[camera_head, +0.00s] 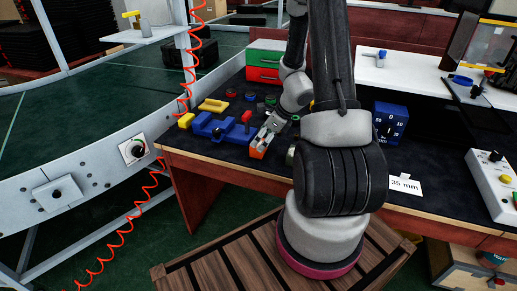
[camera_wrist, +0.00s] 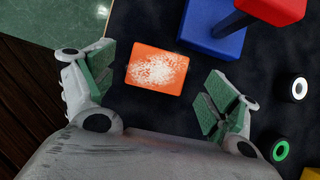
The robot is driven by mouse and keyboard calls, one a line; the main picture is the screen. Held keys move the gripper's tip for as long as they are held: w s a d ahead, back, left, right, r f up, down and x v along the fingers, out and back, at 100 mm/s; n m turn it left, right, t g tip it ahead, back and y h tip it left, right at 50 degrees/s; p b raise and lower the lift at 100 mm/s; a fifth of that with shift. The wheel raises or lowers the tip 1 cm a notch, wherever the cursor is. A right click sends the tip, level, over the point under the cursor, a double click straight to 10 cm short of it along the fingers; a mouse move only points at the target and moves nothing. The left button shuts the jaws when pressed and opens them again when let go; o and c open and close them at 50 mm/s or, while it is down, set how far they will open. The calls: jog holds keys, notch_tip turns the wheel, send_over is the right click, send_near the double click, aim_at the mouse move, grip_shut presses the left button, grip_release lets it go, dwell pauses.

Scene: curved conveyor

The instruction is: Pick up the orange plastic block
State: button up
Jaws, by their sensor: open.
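The orange block (camera_wrist: 157,70) lies on the dark bench top, with a white speckled patch on its upper face. In the wrist view it sits between my open fingers, slightly ahead of them and nearer the left finger. My gripper (camera_wrist: 160,95) is open and empty, with green pads on both fingers. In the head view my gripper (camera_head: 264,137) points down over the orange block (camera_head: 258,150), near the bench's front edge. The gripper covers part of the block there. I cannot tell the exact height of the fingertips above the bench.
A blue piece with a red-topped post (camera_wrist: 215,25) stands close beyond the block. Small ringed cylinders (camera_wrist: 280,151) lie to the right. A yellow piece (camera_head: 213,105) lies behind the blue parts. The curved conveyor (camera_head: 80,150) is at the left; a blue dial box (camera_head: 390,122) is at the right.

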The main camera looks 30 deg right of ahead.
aim_at(260, 143)
jog(key=x, duration=0.4)
jog(key=shift+s+f, duration=0.2)
jog(key=c, duration=1.2)
